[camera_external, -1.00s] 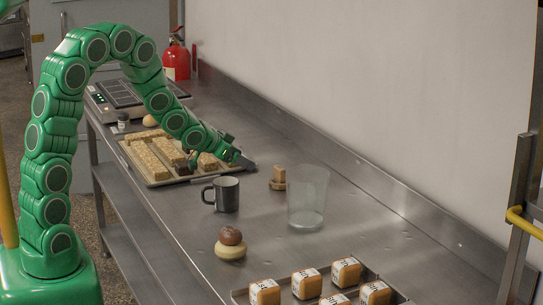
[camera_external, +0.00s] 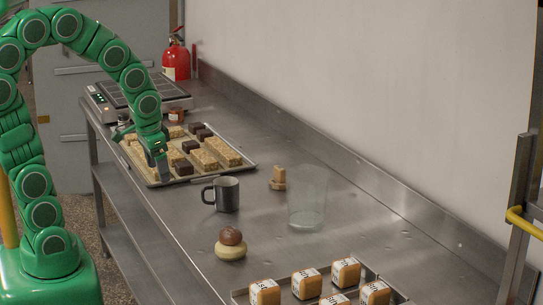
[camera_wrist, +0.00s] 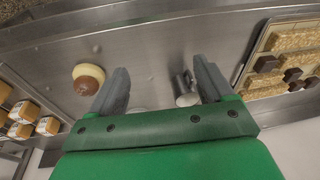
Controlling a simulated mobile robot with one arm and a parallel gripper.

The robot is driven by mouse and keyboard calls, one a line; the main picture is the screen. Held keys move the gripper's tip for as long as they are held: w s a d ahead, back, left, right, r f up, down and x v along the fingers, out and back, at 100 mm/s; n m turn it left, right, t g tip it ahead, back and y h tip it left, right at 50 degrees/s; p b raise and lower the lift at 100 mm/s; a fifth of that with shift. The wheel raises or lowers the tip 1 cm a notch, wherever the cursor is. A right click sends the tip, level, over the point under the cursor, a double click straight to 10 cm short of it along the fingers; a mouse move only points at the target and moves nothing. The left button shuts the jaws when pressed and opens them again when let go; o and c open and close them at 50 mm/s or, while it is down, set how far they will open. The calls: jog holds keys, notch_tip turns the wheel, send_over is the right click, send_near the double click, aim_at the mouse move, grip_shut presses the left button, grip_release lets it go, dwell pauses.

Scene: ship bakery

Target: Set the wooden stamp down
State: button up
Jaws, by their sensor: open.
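The wooden stamp (camera_external: 278,178) stands upright on the steel counter, between the dark mug and the clear glass, nearer the wall. Nothing holds it. My gripper (camera_external: 160,172) is over the left front part of the pastry tray, well to the left of the stamp. In the wrist view my gripper (camera_wrist: 162,82) has its two grey fingers spread apart with nothing clasped between them. I cannot make out the stamp in the wrist view.
The tray (camera_external: 243,174) holds oat bars and dark brownies. The dark mug (camera_external: 227,194), clear glass (camera_external: 308,198) and a two-part bun (camera_external: 230,244) stand on the counter (camera_external: 190,235). Labelled cubes (camera_external: 306,283) sit in a front tray. A scale (camera_external: 140,93) is at the back.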

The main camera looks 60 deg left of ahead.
jog(key=s+d+r+g, duration=0.1)
jog(key=s+d+g, duration=0.1)
jog(key=s, duration=0.6)
jog(key=s+d+r+g+h, duration=0.1)
jog(key=s+d+r, duration=0.1)
jog(key=s+d, duration=0.3)
jog(key=s, duration=0.4)
jog(key=shift+r+m+g, duration=0.15)
jog(key=shift+m+g, duration=0.25)
